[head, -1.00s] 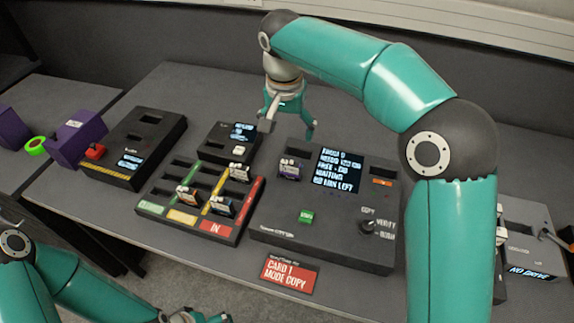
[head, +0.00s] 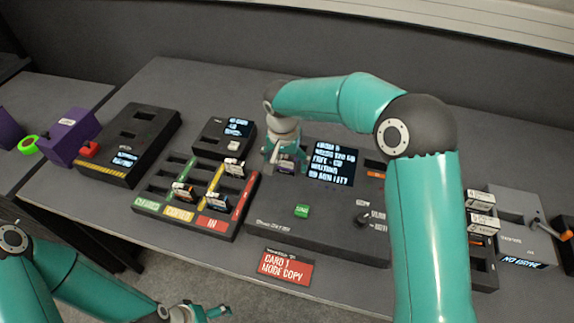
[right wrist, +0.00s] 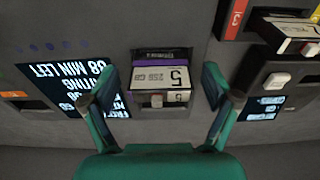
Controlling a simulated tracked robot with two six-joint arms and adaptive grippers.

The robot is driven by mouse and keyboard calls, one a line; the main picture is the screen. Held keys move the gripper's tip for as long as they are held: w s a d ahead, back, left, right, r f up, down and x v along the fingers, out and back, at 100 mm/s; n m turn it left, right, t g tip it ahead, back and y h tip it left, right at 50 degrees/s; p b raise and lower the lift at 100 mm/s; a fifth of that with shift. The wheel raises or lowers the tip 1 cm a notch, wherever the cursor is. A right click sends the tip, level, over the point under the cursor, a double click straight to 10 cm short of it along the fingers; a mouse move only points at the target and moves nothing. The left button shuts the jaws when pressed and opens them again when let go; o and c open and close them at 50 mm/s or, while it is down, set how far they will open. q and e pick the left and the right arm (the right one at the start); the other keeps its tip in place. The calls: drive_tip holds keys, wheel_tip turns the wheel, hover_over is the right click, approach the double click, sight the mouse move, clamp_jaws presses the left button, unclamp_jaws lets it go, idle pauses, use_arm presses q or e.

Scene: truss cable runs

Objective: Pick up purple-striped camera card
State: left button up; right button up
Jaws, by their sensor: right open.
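The purple-striped camera card (right wrist: 161,82) stands in a slot of the large dark console (head: 270,222). In the right wrist view it shows a white label with a 5 and a purple band. My right gripper (right wrist: 158,92) is open, with one finger on each side of the card and visible gaps between. In the head view the right gripper (head: 285,164) is over the console's upper left slot and hides most of the card. My left gripper (head: 197,312) is at the bottom edge, away from the card; its jaws are too small to judge.
A tray (head: 150,215) with several cards in coloured lanes stands left of the console. A small reader (head: 222,140) sits behind it. The console's lit screen (head: 332,163) is just right of the gripper. A red sign (head: 285,267) lies in front. More cards (head: 481,210) stand at the right.

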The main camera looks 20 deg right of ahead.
drive_tip(key=shift+f, duration=0.6)
drive_tip(key=c, duration=1.4)
drive_tip(key=shift+r, duration=0.15)
